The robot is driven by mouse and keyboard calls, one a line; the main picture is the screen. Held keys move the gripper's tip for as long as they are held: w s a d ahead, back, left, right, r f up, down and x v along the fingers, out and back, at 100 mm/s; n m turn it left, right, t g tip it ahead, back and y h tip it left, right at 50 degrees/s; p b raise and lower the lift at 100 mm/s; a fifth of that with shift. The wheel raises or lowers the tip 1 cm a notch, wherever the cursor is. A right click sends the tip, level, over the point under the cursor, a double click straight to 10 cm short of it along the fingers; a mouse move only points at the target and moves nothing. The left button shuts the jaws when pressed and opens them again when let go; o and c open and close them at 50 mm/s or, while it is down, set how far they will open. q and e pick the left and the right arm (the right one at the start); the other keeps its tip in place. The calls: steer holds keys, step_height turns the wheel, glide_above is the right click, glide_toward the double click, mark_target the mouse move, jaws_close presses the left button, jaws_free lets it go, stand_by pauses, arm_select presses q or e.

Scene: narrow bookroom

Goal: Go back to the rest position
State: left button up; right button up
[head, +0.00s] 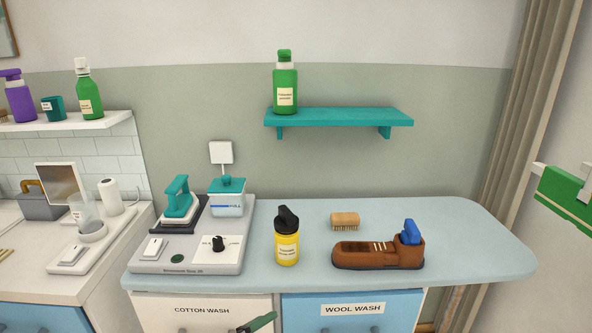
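The task names no object. The light blue counter (460,235) is in front of me. On it stand a yellow bottle with a black cap (287,248), a wooden brush (345,220) and a brown shoe (375,255) with a blue piece in its opening. To their left, a grey station (190,266) carries a teal iron (179,204) and a teal-lidded tank (227,197).
A green bottle (285,90) stands on the teal wall shelf (350,117). A dark green object (260,322) shows at the bottom edge, partly cut off. The counter's right end is clear.

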arm_select(q)
steer(key=s+a+f+n+y+p, duration=0.1)
steer(key=s+a+f+n+y, duration=0.1)
steer(key=s+a+f+n, duration=0.3)
steer(key=s+a+f+n+g+y+p, duration=0.1)
steer(key=s+a+f+n+y, duration=0.1)
steer(key=s+a+f+n, duration=0.4)
steer(key=s+a+f+n+g+y+p, duration=0.1)
steer(key=s+a+f+n+y, duration=0.2)
steer(key=s+f, duration=0.8)
steer(key=s+a+n, duration=0.2)
steer(key=s, duration=0.3)
steer(key=shift+s+a, duration=0.25)
steer(key=shift+s, duration=0.1)
arm_select(e)
steer(key=s+f+m+g+h, duration=0.1)
steer(key=s+f+m+g, duration=0.1)
steer(key=s+m, duration=0.3)
steer(key=s+f+m+g+h, duration=0.1)
steer(key=s+f+m, duration=0.4)
steer(key=s, duration=0.5)
steer(key=s+f+m+g+h, duration=0.1)
steer(key=s+f+m+g, duration=0.3)
steer(key=s, duration=0.3)
steer(key=shift+s+a+m, duration=0.2)
steer(key=shift+s+m, duration=0.2)
steer(key=shift+m, duration=0.1)
